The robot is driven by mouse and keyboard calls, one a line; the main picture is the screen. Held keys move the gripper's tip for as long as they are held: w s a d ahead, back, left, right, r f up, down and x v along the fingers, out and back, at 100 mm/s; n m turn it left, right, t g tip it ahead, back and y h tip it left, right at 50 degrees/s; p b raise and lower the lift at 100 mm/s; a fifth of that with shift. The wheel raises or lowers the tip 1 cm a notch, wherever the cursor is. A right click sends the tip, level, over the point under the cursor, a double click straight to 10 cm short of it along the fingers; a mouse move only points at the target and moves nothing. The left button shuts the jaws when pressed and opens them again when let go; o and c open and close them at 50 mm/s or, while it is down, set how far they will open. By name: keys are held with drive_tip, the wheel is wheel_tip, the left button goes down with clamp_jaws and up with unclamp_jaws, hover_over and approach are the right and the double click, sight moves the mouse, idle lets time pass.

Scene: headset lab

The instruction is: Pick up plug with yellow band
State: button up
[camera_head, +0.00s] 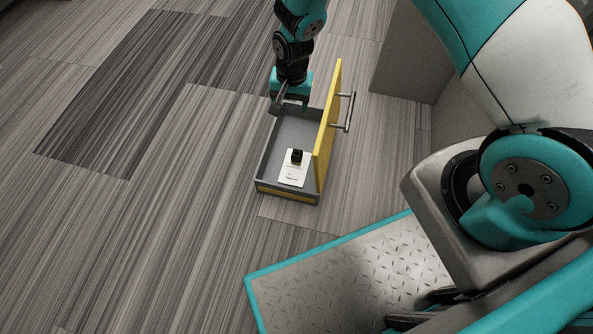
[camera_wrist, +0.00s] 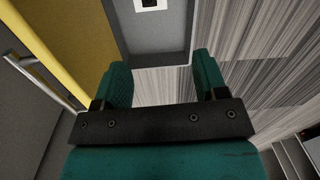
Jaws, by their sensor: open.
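A small black plug-like object (camera_head: 297,156) stands on a white plate (camera_head: 291,175) inside a grey drawer (camera_head: 263,165) with a yellow front. I cannot make out a yellow band on it. My gripper (camera_head: 290,103) is over the far end of the drawer, apart from the black object. In the wrist view, the gripper (camera_wrist: 160,78) shows its two teal fingers spread with nothing between them. The white plate (camera_wrist: 160,7) is cut off at the top edge there, with the black object (camera_wrist: 148,3) partly visible on it.
The yellow drawer front (camera_head: 327,125) rises along the right side of the drawer, with a metal handle (camera_head: 348,112) on its outer side. A grey cabinet (camera_head: 402,60) stands at the right. Striped carpet floor (camera_head: 150,200) lies clear to the left.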

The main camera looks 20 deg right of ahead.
sight(297, 152)
drive_tip(key=shift+m+h, duration=0.3)
drive_tip(key=shift+m, duration=0.3)
drive_tip(key=f+b, duration=0.3)
drive_tip(key=f, duration=0.4)
drive_tip(key=d+f+b, duration=0.1)
drive_tip(key=f+b, duration=0.2)
drive_tip(key=f, duration=0.5)
drive_tip(key=f+b, duration=0.3)
drive_tip(key=f, duration=0.4)
drive_tip(key=shift+s+d+f, duration=0.15)
drive_tip(key=shift+s+d, duration=0.1)
wheel_tip(297, 152, down, 6)
drive_tip(key=b, duration=0.5)
drive_tip(key=shift+w+d, duration=0.1)
drive_tip(key=shift+w, duration=0.05)
drive_tip(key=shift+c, duration=0.5)
drive_tip(key=c, duration=1)
